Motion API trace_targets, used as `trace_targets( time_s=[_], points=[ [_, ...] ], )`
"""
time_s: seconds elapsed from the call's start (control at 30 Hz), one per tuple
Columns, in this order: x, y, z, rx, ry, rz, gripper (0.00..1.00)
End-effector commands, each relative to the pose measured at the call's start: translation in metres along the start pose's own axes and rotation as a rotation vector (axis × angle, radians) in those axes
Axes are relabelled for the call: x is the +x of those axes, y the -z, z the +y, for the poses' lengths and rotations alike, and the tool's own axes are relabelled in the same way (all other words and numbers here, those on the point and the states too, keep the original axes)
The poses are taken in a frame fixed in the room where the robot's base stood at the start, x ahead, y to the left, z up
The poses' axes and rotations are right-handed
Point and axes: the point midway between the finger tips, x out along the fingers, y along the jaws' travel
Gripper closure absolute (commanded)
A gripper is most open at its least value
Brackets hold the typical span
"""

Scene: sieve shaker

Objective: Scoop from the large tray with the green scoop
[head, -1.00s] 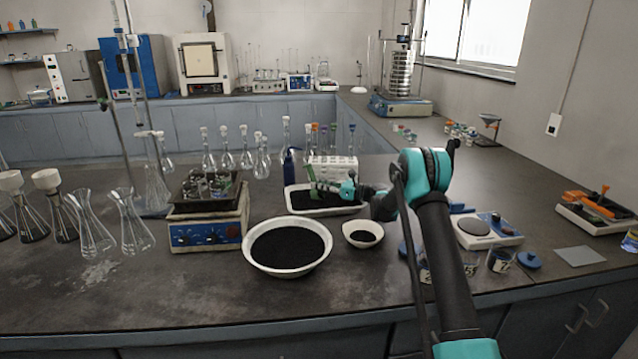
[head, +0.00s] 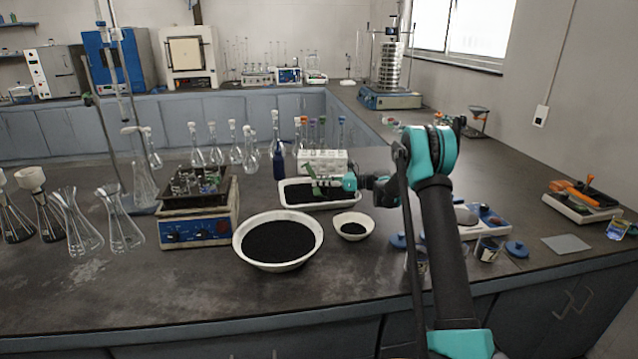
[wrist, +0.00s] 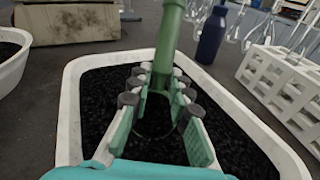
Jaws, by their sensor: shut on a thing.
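The large tray (head: 285,202) is white and rectangular, holds black grains, and stands mid-bench. It fills much of the wrist view, where its left rim (wrist: 67,125) shows. My gripper (head: 340,184) is over the right part of the tray in the head view. It is shut on the green scoop (head: 316,186), whose green shaft (wrist: 167,45) stands up between the fingers in the wrist view. My gripper's fingers (wrist: 160,105) are low over the grains. The scoop's lower end is hidden, so I cannot tell whether it is in the grains.
A white rack (head: 322,157) and a dark blue bottle (head: 279,164) stand just behind the tray. In front are a large round bowl (head: 240,250) and a small bowl (head: 353,236), both with black grains. A hotplate (head: 200,228) is to the left, and a balance (head: 485,225) to the right.

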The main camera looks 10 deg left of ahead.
Motion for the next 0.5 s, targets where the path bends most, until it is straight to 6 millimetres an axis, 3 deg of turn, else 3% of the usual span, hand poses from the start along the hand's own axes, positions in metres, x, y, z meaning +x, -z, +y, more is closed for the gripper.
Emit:
trace_targets(
  time_s=[0.5],
  points=[
    [0.014,0.005,-0.003,0.094,0.040,0.523,1.00]
  ],
)
